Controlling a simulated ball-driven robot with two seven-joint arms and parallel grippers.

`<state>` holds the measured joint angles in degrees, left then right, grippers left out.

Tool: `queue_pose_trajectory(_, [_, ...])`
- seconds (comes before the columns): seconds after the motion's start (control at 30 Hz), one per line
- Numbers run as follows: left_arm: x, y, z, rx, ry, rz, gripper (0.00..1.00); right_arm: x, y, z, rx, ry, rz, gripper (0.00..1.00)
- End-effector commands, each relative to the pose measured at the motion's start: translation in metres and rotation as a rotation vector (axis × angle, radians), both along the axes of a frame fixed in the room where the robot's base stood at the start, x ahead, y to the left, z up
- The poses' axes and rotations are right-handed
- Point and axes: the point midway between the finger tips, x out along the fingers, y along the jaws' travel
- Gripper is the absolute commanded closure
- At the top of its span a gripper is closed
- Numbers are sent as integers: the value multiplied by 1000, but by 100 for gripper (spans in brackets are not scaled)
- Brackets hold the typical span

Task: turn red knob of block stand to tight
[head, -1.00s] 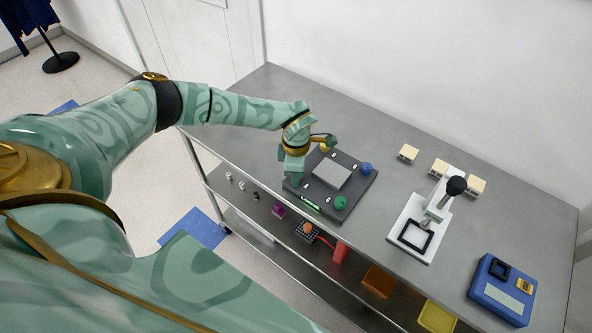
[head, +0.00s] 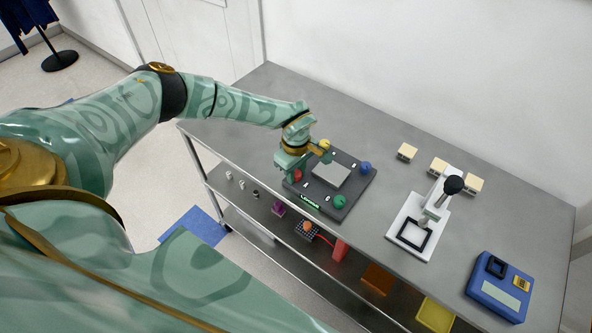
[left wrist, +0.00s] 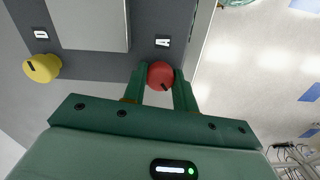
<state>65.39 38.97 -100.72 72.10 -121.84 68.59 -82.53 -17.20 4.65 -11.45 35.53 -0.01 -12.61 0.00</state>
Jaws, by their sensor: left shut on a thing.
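The block stand (head: 345,203) is a dark grey square board with a light grey block (head: 331,174) in its middle. Its red knob (head: 297,175) sits at the near left corner. My left gripper (head: 292,178) is over that corner. In the left wrist view the red knob (left wrist: 161,75) lies between the two green fingers (left wrist: 160,88), which are shut on it. The dark mark on the knob slants toward the lower right. A yellow knob (head: 325,144), a blue knob (head: 365,168) and a green knob (head: 339,201) stand at the other corners. My right gripper is not in view.
A white press with a black ball handle (head: 453,185) stands to the right. A blue device (head: 501,288) is at the far right. Several small beige blocks (head: 438,167) lie near the wall. The table's front edge runs close to the stand.

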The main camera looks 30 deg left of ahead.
Motion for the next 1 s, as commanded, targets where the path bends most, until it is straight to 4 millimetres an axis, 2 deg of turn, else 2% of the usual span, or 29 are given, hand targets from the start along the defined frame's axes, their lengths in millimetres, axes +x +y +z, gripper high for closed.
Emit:
queue_pose_trajectory(0.5, [3, 0, 2, -2, -7, -20, 95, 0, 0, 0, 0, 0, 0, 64])
queue_pose_trajectory(0.53, [3, 0, 2, -1, -6, -20, 69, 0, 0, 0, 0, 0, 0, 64])
queue_pose_trajectory(0.6, [2, 0, 2, -1, -6, -20, 50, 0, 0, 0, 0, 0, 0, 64])
queue_pose_trajectory(0.87, [1, 0, 1, 0, -2, -20, 50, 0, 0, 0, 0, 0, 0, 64])
queue_pose_trajectory(1.0, [1, 0, 10, -1, -3, -20, 50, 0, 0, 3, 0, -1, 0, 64])
